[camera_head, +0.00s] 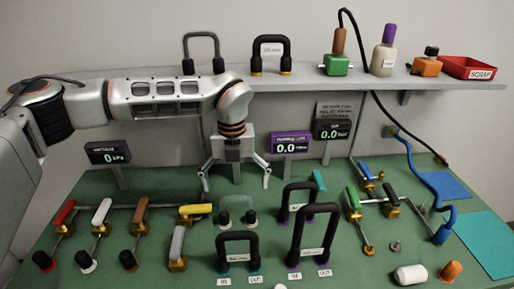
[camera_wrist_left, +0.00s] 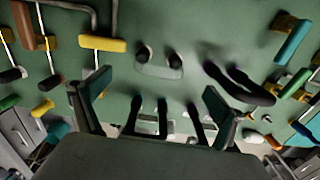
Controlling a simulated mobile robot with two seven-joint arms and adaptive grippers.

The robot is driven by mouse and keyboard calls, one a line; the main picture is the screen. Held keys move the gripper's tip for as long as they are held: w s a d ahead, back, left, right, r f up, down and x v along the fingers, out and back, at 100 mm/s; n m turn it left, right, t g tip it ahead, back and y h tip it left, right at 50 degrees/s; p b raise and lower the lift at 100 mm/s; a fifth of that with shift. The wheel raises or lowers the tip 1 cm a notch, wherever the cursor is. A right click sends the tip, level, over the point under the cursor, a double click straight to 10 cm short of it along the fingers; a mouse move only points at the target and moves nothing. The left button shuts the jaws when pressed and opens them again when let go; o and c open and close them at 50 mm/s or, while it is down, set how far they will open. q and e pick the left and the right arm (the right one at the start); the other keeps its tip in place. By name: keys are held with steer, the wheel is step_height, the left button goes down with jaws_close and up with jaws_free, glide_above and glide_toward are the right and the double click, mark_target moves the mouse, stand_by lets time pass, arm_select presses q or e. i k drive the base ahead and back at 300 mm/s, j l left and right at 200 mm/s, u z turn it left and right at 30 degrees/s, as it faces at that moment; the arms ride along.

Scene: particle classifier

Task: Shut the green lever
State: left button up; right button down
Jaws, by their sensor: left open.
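The green lever (camera_head: 353,197) is on the right half of the green bench in the head view. Its handle stands along a brass valve (camera_head: 354,215), across the line of the pipe that runs right from it. A green handle (camera_wrist_left: 295,82) at the right of the left wrist view looks like the same lever. My left gripper (camera_head: 235,184) hangs pointing down over the back middle of the bench, left of the green lever and apart from it. Its fingers are spread and empty, also in the left wrist view (camera_wrist_left: 155,112). My right gripper is not in view.
Black hose loops (camera_head: 313,209) stand between my left gripper and the green lever, with a teal handle (camera_head: 320,180) behind them. A yellow lever (camera_head: 195,209) is to the left. A shelf (camera_head: 300,84) spans the back.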

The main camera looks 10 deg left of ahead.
mark_target(356, 204)
steer(key=k+l, duration=0.2)
steer(key=k, duration=0.3)
steer(key=k+l, duration=0.2)
steer(key=k, duration=0.25)
